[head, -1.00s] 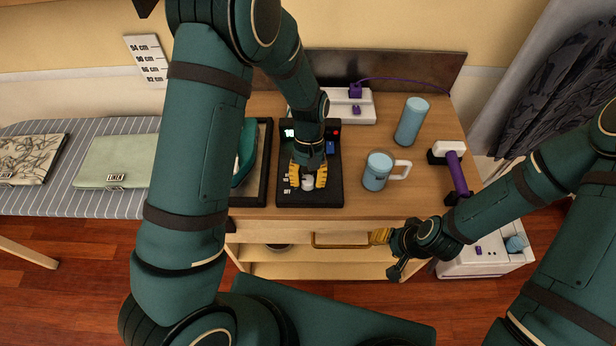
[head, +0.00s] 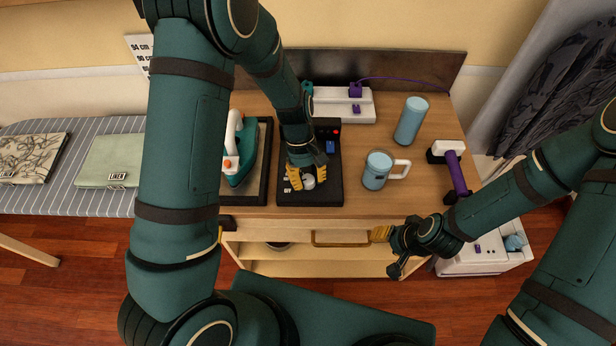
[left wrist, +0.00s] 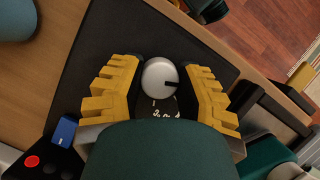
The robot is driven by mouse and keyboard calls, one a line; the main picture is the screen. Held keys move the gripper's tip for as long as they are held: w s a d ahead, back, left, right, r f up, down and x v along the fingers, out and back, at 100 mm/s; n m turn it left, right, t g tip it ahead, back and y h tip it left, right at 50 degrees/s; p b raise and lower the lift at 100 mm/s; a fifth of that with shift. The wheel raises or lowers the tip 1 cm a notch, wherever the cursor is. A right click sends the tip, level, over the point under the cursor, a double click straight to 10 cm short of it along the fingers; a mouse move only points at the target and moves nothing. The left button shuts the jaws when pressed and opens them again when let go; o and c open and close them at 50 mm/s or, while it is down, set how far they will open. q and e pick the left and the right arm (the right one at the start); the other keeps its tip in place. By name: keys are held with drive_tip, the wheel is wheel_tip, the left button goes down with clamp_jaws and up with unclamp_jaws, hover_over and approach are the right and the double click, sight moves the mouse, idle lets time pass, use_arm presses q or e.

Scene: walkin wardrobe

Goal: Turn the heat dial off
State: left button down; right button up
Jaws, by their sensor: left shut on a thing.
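The heat dial (left wrist: 160,77) is a round white knob with a black pointer mark, on a black control panel (head: 325,196). In the left wrist view its mark points to the right and slightly down, with white lettering beside it, partly hidden by my gripper. My left gripper (head: 306,179) comes down on the panel from above, its yellow fingers on either side of the dial, shut on it. The dial also shows in the head view (head: 308,184). My right gripper (head: 384,252) is open and empty, in front of the table's edge.
A teal iron (head: 240,162) stands on a dark mat left of the panel. A blue mug (head: 376,172), a blue cylinder (head: 411,121) and a purple-handled item (head: 457,172) are to the right. A white power strip (head: 342,106) lies behind.

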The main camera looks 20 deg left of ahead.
use_arm(q)
drive_tip(key=shift+s+f, duration=0.1)
drive_tip(key=shift+s, duration=0.05)
drive_tip(key=c, duration=0.6)
unclamp_jaws()
drive_tip(key=shift+w+r, duration=0.25)
drive_tip(key=shift+r, duration=0.15)
drive_tip(key=v, duration=1.1)
drive_tip(key=shift+a+r, duration=0.15)
drive_tip(key=shift+s, duration=0.1)
